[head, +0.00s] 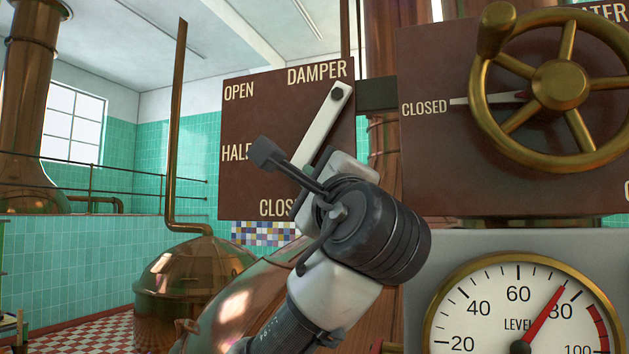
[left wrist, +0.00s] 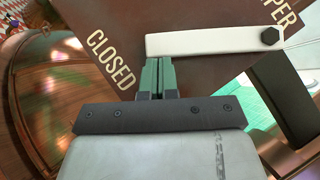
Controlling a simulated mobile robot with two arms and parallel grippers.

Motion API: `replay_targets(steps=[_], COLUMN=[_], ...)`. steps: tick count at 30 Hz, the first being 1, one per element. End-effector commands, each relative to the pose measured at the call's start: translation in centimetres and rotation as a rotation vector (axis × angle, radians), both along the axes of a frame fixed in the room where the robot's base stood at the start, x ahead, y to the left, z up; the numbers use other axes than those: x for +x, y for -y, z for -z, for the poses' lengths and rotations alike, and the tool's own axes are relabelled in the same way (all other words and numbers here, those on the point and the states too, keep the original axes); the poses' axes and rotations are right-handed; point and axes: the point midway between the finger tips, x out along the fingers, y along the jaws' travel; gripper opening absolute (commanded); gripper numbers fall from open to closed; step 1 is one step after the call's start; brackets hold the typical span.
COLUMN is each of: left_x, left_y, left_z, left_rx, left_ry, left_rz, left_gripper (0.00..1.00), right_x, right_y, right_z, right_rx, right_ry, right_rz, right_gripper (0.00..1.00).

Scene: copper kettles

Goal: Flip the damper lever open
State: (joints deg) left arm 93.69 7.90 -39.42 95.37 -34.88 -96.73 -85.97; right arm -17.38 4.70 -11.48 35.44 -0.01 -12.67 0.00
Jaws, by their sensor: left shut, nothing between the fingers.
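The damper lever (head: 322,128) is a pale bar on a brown plate (head: 240,184) marked OPEN, HALF and CLOSED. It slopes down-left from its dark pivot bolt toward CLOSED. My left gripper hides its lower part in the head view. The lever shows whole in the left wrist view (left wrist: 205,42), its free end beside CLOSED. My left gripper (left wrist: 157,72) is shut and empty. Its fingertips are at the lever's edge near the free end; I cannot tell whether they touch. In the head view its fingers are hidden behind my wrist. My right gripper is not in view.
Right of the damper plate is another brown plate with a brass handwheel (head: 560,84), its pointer at CLOSED. Below that is a round level gauge (head: 489,322). A copper kettle (head: 184,268) stands at the lower left, with a copper pipe rising from it.

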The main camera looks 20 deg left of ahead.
Motion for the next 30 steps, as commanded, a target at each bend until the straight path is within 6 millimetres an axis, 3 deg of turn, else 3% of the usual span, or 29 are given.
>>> replay_targets(steps=[20,30], left_x=[0.0,0.1], left_y=[-1.7,-4.5], left_z=[-0.4,-1.8], left_rx=[0.131,0.370], left_ry=[0.008,0.015], left_rz=[-0.003,-0.008], left_gripper=[0.00,0.00], right_x=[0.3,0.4], right_y=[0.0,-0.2], right_z=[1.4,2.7], right_rx=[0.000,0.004], right_ry=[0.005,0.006], right_rz=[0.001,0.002], right_gripper=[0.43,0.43])
